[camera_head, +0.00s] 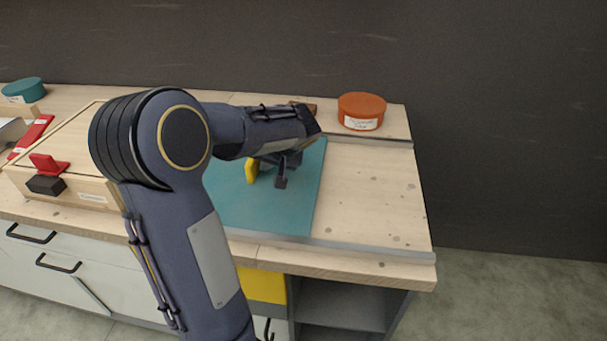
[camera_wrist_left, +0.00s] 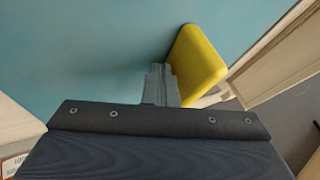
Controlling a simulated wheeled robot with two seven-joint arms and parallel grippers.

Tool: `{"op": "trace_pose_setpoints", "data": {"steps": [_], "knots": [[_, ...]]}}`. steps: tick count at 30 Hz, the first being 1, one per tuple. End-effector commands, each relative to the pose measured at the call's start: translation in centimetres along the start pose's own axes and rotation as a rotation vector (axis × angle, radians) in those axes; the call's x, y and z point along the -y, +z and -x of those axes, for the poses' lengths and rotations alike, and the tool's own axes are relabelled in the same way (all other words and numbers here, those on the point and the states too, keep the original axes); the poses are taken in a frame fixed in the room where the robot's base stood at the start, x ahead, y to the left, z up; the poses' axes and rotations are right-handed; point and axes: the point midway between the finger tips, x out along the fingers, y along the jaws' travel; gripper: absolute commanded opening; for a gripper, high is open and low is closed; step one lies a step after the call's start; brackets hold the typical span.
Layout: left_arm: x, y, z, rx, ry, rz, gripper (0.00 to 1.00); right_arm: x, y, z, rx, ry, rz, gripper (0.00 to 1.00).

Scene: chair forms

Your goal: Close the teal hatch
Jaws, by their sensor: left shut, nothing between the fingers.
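The teal hatch (camera_head: 265,209) is a flat panel that appears to lie level with the wooden worktop; my arm hides its left and far parts. It fills much of the left wrist view (camera_wrist_left: 80,50). A yellow block-like handle (camera_head: 251,171) stands on it, and it also shows in the left wrist view (camera_wrist_left: 200,60). My left gripper (camera_head: 282,180) is shut and empty over the panel, just right of the handle. In the left wrist view the fingertips (camera_wrist_left: 160,84) are close beside the handle; I cannot tell whether they touch. My right gripper is not in view.
An orange round tub (camera_head: 362,108) stands at the back right. A wooden box (camera_head: 85,190) with a red latch (camera_head: 48,165) is at the left, near a teal tub (camera_head: 25,90). Grey rails (camera_head: 350,249) run along the worktop. The worktop right of the hatch is clear.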

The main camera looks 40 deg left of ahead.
Motion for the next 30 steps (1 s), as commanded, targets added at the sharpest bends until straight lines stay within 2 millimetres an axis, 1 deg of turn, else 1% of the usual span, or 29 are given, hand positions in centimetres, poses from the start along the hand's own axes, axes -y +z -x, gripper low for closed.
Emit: {"op": "trace_pose_setpoints", "data": {"steps": [1,3,6,9,12,18,30], "knots": [[1.4,0.1,-0.9,0.003,-0.004,0.007,0.00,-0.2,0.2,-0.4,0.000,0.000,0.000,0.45],[2.9,0.1,-1.6,0.003,-0.004,0.008,0.00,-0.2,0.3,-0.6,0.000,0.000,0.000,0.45],[4.7,0.1,-2.5,0.003,-0.004,0.005,0.00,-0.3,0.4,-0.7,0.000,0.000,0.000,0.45],[6.0,0.1,-3.2,0.002,-0.003,0.004,0.00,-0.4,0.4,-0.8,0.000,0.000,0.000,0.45],[6.8,0.0,-3.6,0.001,-0.002,0.002,0.00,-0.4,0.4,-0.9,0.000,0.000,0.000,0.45],[7.6,-0.1,-4.0,0.000,-0.002,0.001,0.00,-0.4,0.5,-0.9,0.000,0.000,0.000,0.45],[7.9,-0.1,-4.0,-0.001,-0.008,0.003,0.00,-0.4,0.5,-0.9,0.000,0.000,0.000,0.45]]}}
